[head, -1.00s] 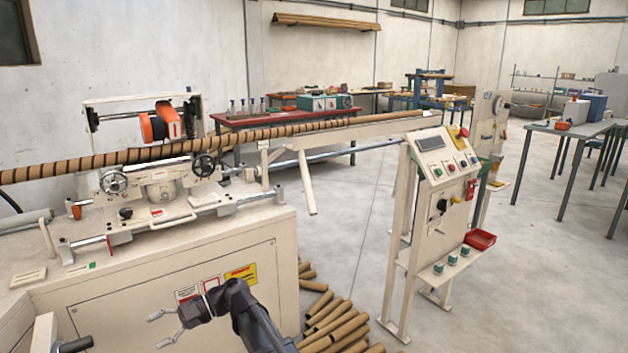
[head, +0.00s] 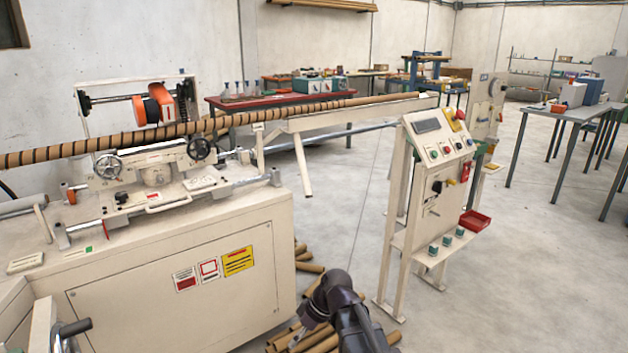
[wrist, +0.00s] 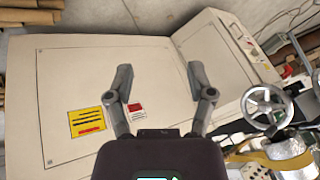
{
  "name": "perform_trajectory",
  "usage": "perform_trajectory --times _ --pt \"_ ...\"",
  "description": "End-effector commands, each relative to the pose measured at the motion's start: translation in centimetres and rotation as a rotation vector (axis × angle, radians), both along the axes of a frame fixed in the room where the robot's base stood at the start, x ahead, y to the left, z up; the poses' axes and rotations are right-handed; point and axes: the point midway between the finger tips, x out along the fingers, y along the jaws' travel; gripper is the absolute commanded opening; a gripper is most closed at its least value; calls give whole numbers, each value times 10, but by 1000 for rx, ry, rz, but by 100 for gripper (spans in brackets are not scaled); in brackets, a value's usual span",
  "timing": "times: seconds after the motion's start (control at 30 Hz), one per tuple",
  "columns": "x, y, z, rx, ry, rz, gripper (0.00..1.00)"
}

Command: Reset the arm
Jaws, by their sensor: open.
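My gripper (wrist: 160,80) is open and empty in the wrist view, its two fingers spread before the cream front panel of the winder cabinet (wrist: 75,60). In the head view my dark arm stands low in the middle, over the floor to the right of the cabinet (head: 130,300). The fingers are mostly hidden there. The spiral winder carries a long brown tube with a dark spiral stripe (head: 230,122). A handwheel (wrist: 269,104) shows at the right of the wrist view.
Loose cardboard tubes (head: 320,341) lie on the floor around my arm. The control stand (head: 440,165) with its red tray (head: 475,220) stands to the right. A red workbench (head: 240,102) is behind the winder. The floor between the stand and the right-hand table (head: 565,115) is clear.

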Motion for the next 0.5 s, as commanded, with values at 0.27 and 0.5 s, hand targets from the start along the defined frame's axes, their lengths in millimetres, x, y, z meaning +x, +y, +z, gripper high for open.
perform_trajectory --times 0.27,0.5 --pt "-15 -102 -18 -268 114 -466 70" --pt "-28 -161 -24 -416 156 -774 70"
